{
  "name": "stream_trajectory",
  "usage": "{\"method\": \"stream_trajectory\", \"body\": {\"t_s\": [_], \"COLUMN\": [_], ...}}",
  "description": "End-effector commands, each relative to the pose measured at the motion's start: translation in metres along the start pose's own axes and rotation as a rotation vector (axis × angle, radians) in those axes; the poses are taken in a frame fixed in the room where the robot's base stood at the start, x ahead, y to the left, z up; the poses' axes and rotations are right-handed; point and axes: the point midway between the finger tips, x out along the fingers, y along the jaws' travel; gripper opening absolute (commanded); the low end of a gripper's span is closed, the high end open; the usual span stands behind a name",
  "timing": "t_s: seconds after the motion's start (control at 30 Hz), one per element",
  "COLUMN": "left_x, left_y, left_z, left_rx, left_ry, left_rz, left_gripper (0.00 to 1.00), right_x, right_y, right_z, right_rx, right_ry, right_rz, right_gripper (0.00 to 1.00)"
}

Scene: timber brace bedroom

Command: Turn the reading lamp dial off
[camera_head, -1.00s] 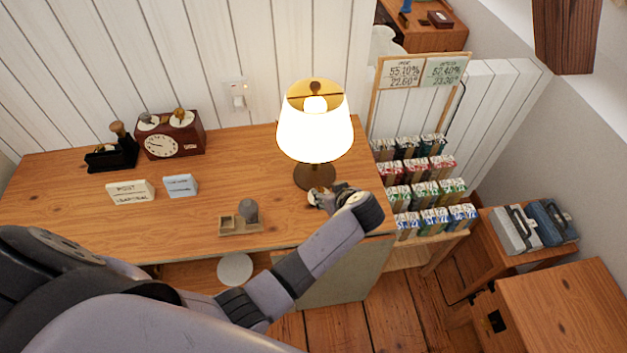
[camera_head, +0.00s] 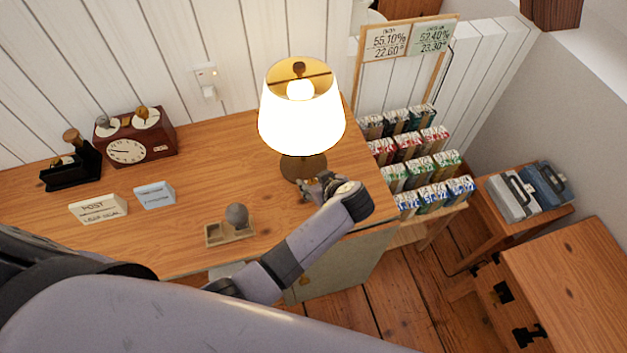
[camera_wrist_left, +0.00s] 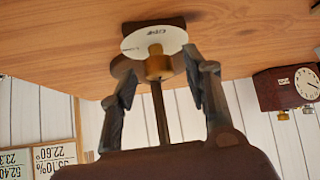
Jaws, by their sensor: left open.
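The reading lamp stands near the right end of the wooden desk, its white shade (camera_head: 302,118) lit and its dark round base (camera_head: 303,166) on the desktop. My left gripper (camera_head: 318,186) is at the front of the base, below the shade. The left wrist view is upside down. There a brass dial (camera_wrist_left: 158,66) with a pale marked plate (camera_wrist_left: 154,40) shows at the lamp base. The open fingers of my left gripper (camera_wrist_left: 158,75) are on either side of the dial. Whether they touch it is unclear. The dial is hidden in the head view. My right gripper is not in view.
A small tray with a grey knob (camera_head: 230,233) and two cards (camera_head: 98,208) lie on the desk. A brown clock (camera_head: 137,140) stands at the back. A rack of packets (camera_head: 424,172) is right of the desk. The desktop left of the lamp is mostly clear.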

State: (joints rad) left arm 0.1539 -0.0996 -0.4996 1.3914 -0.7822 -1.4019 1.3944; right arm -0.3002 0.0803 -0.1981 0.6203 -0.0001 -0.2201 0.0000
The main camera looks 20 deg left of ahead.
Motion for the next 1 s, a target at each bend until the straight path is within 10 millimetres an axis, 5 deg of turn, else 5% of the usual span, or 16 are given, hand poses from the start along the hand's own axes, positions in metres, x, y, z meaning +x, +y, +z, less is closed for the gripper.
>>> {"method": "stream_trajectory", "body": {"t_s": [0.67,1.0], "left_x": [0.0002,-0.0004], "left_y": [0.0,-0.0011], "left_z": [-0.0005,-0.0015], "left_rx": [0.0,0.024], "left_ry": [0.001,0.001], "left_rz": [0.0,0.022], "left_gripper": [0.0,0.0], "right_x": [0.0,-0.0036], "right_y": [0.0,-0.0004], "right_z": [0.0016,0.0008], "right_rx": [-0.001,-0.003], "right_ry": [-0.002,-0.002], "right_rz": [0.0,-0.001], "right_gripper": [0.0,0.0]}}
